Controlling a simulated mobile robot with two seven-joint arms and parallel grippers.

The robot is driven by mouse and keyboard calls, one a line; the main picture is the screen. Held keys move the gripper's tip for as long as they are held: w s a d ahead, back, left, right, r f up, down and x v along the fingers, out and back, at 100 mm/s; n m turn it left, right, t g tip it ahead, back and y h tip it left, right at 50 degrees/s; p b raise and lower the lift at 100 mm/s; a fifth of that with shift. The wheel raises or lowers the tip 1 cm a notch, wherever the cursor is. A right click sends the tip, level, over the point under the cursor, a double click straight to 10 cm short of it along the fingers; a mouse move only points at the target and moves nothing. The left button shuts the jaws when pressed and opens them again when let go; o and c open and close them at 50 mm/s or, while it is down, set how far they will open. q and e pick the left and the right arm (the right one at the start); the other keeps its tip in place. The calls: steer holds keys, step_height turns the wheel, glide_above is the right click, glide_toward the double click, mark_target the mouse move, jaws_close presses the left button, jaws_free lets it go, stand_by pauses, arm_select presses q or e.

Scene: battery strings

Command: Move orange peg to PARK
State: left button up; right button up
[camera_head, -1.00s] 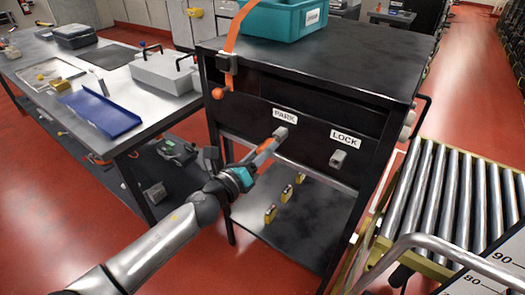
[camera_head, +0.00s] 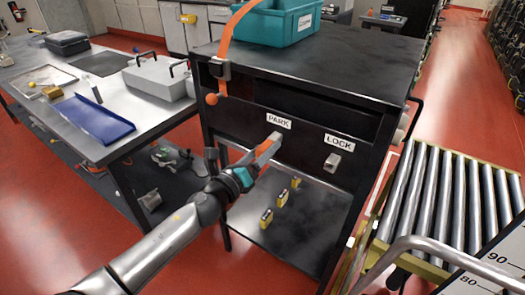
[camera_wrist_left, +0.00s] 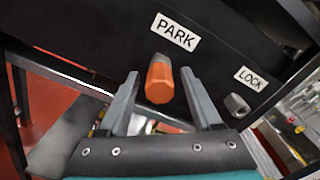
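The orange peg (camera_wrist_left: 160,82) is under the PARK label (camera_wrist_left: 175,32) on the black front panel, its far end at the grey PARK socket. How deep it sits cannot be told. It also shows in the head view (camera_head: 266,148). My left gripper (camera_wrist_left: 159,76) is open, one finger on each side of the peg, with visible gaps. In the head view my left gripper (camera_head: 258,156) reaches the panel from below left. The grey LOCK socket (camera_head: 332,162) to the right looks empty. My right gripper is not in view.
A teal bin (camera_head: 275,25) stands on the black cabinet. An orange strap (camera_head: 233,30) hangs over its front edge, an orange ball (camera_head: 211,99) beside it. Several yellow-and-black blocks (camera_head: 267,216) stand on the lower shelf. A roller conveyor (camera_head: 450,195) is at right, a workbench (camera_head: 150,90) at left.

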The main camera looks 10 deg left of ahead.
arm_select(q)
steer(key=shift+o, duration=0.2)
steer(key=shift+s, duration=0.1)
steer(key=b+v, duration=0.1)
steer(key=v, duration=1.4)
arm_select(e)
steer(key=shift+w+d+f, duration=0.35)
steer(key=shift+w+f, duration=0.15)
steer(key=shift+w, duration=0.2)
